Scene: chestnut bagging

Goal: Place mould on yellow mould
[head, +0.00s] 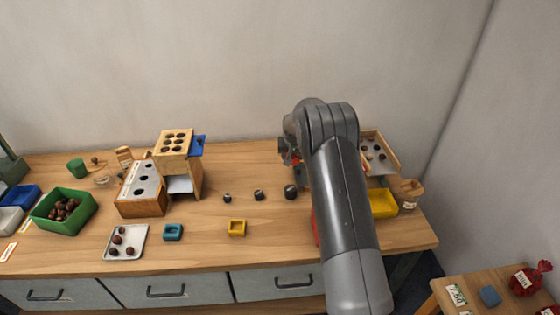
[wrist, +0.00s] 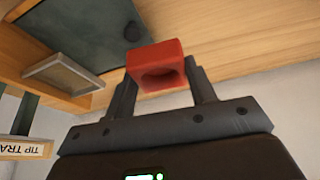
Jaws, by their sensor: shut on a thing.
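My gripper (wrist: 161,84) is shut on a red mould (wrist: 155,55), a small square block with a round hollow, seen between the two fingers in the wrist view. In the head view my gripper (head: 291,157) is mostly hidden by my own arm, with a bit of red showing beside it, above the rear right part of the table. The yellow mould (head: 237,228) is a small square block with a hollow, sitting on the table front, left of my arm. A teal mould (head: 172,232) sits farther left.
Several dark round pieces (head: 258,195) stand behind the yellow mould. A white tray of chestnuts (head: 127,242), a green crate (head: 63,212) and a wooden stand (head: 180,160) are at left. A yellow tray (head: 383,203) and a sloped wooden tray (head: 378,155) are right of my arm.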

